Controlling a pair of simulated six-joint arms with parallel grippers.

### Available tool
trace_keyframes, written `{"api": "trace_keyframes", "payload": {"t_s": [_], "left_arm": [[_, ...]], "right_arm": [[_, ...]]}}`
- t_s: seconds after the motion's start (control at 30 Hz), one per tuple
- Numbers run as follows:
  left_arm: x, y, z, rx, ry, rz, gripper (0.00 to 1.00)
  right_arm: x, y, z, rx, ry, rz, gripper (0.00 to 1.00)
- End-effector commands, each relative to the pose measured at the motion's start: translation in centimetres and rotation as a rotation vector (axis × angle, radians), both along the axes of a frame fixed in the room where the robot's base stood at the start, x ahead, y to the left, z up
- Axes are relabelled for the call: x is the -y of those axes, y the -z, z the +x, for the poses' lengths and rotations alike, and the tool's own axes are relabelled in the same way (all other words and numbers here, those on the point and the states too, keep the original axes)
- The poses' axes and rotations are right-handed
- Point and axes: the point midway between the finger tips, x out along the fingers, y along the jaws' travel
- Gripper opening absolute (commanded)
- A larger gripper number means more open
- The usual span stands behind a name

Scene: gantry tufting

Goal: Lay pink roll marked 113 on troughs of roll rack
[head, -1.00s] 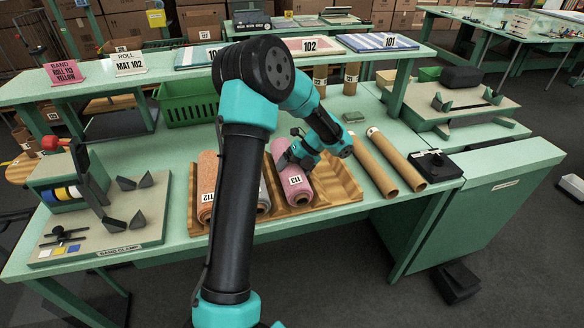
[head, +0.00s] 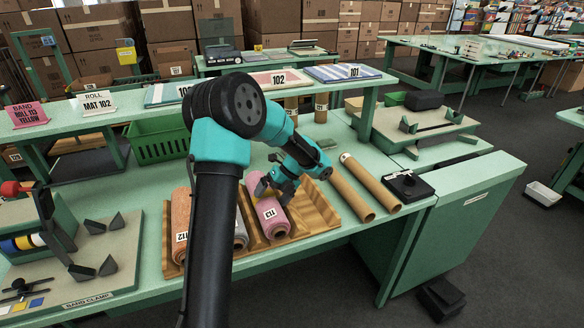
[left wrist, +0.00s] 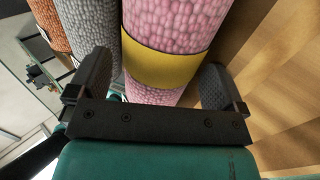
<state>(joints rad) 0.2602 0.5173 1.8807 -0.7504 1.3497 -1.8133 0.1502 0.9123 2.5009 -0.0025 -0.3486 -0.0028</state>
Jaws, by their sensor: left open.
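The pink roll marked 113 (head: 270,213) lies lengthwise on the ridged wooden rack (head: 318,214), to the right of a grey roll (head: 240,232) and an orange roll marked 112 (head: 181,222). My left gripper (head: 268,188) is at the far part of the pink roll. In the left wrist view my left gripper (left wrist: 157,78) is open, with one finger on each side of the pink roll (left wrist: 175,22). A yellow band (left wrist: 165,66) runs around the roll between the fingers. I cannot tell whether the fingers touch it. My right gripper is out of view.
Two cardboard tubes (head: 370,185) lie right of the rack, beside a black device (head: 407,186). A green basket (head: 160,140) stands behind. The band clamp station (head: 90,245) is at the left. A raised shelf with labelled mats (head: 275,78) spans the back.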

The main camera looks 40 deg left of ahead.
Motion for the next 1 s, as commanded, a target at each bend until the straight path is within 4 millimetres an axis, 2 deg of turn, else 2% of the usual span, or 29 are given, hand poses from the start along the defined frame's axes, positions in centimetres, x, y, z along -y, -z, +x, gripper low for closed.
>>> {"api": "trace_keyframes", "payload": {"t_s": [0.6,0.8,1.0], "left_arm": [[3.4,-9.4,6.3,0.004,0.0,0.0,1.0],[4.2,-11.5,7.6,0.0,-0.001,0.001,1.0],[4.4,-12.1,8.0,-0.001,-0.001,0.0,1.0]], "right_arm": [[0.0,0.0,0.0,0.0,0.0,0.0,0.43],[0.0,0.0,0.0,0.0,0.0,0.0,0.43],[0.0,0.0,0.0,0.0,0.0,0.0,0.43]]}}
